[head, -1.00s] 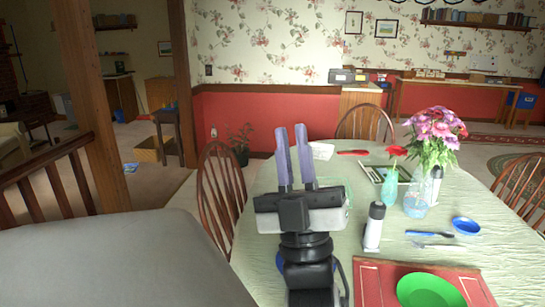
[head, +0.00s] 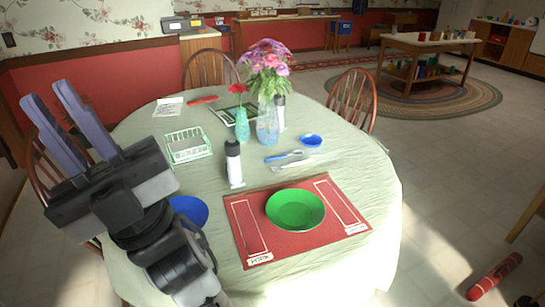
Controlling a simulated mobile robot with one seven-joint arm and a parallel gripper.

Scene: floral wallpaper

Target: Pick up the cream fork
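A thin pale utensil (head: 291,165), which may be the cream fork, lies on the table just in front of a blue utensil (head: 283,155). It is too small to make out its tines. My gripper (head: 46,92) is at the left of the head view, raised and pointing up, with its two purple fingers apart and nothing between them. It is well away from the pale utensil.
On the table (head: 345,150) are a green plate (head: 295,209) on a red placemat (head: 246,228), a black-topped white bottle (head: 234,163), a flower vase (head: 267,124), a teal vase (head: 242,125), a small blue bowl (head: 311,141), a blue bowl (head: 189,210) and a green basket (head: 188,147). Chairs surround it.

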